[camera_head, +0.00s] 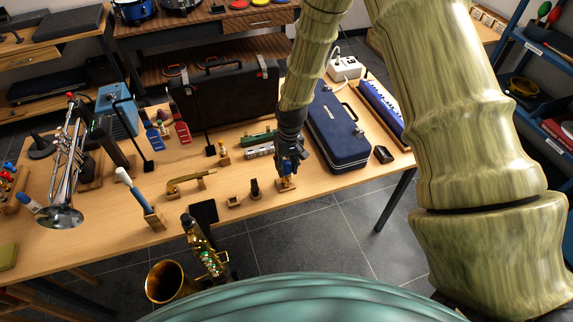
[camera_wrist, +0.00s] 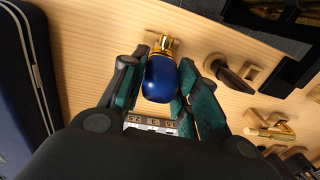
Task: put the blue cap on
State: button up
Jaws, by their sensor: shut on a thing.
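The blue cap (camera_wrist: 160,80) is rounded and glossy, and sits between the two fingers of my gripper (camera_wrist: 158,68) in the wrist view. My gripper is shut on it. A gold mouthpiece-like piece (camera_wrist: 164,43) shows just beyond the cap's far end, close to a small wooden stand. In the head view my gripper (camera_head: 287,168) points down over this gold piece (camera_head: 286,184) near the table's front edge. The fingers hide most of the cap there. I cannot tell whether the cap touches the gold piece or is around it.
A dark mouthpiece (camera_head: 255,188) and a small wooden block (camera_head: 234,201) stand to the left. A harmonica (camera_head: 259,151) lies behind my gripper. A blue case (camera_head: 338,128) stands to the right. A saxophone (camera_head: 205,250) is at the front left. The table's front edge is close.

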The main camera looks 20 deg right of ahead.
jog(key=shift+f, duration=0.5)
dwell(0.8)
jog(key=o, duration=0.9)
jog(key=shift+c, duration=0.2)
jog(key=shift+c, duration=0.4)
jog(key=shift+d+r+p, duration=0.2)
jog(key=shift+r+p, duration=1.45)
jog(key=shift+r, duration=1.35)
